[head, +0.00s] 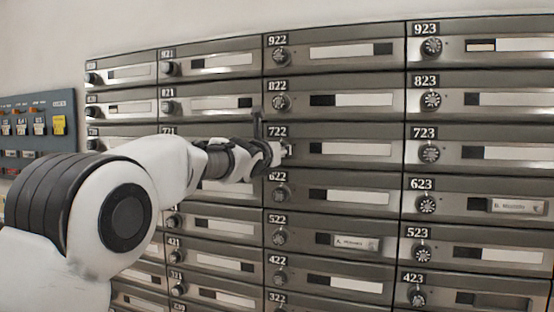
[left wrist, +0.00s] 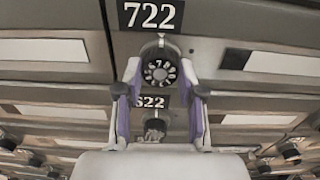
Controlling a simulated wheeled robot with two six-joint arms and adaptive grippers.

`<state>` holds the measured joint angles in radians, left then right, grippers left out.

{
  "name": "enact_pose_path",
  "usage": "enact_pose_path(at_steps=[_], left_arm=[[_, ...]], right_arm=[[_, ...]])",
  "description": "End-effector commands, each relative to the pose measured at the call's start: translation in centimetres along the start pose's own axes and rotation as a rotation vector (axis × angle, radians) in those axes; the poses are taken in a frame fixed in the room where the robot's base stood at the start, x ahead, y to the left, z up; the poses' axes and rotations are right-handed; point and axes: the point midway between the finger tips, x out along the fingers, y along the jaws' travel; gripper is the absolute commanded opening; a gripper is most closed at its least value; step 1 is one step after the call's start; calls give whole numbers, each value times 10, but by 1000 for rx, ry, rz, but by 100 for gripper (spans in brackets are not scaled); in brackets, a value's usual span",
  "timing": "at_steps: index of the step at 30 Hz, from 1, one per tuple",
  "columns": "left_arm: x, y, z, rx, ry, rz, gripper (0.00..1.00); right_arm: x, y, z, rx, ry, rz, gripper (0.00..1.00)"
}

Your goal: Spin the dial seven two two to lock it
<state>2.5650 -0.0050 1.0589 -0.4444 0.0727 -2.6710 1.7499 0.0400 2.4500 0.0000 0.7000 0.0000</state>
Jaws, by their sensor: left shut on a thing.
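The 722 mailbox has a black number plate (head: 278,132) and a grey metal door with a pale label strip (head: 352,149). Its plate (left wrist: 150,15) also shows at the top of the left wrist view. The round black dial (left wrist: 160,71) with white digits sits just below that plate, with a 7 near its top. My left gripper (left wrist: 159,80) has one finger on each side of the dial and is shut on it. In the head view my left gripper (head: 280,152) covers that dial. My right gripper is in neither view.
Rows of similar mailboxes surround it, such as 822 (head: 278,86) above, 622 (head: 278,178) below and 723 (head: 425,133) to the right, each with its own protruding dial. A blue-grey panel (head: 60,97) with switches hangs at the far left.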

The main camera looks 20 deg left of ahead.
Motion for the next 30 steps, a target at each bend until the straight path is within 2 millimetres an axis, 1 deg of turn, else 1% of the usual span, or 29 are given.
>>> enact_pose_path(at_steps=[1,7,20,21,22,23,30], left_arm=[[0,0,-4,16,4,1,4],[0,0,-3,63,5,1,4],[1,0,-2,71,5,0,4],[1,0,-2,71,5,0,49],[0,0,-2,71,4,0,60],[0,0,-2,71,4,0,64],[0,0,-1,71,2,0,64]], right_arm=[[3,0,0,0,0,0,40],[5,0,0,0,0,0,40],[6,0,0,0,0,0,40],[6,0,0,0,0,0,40],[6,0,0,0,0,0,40],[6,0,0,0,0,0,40],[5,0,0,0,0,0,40]])
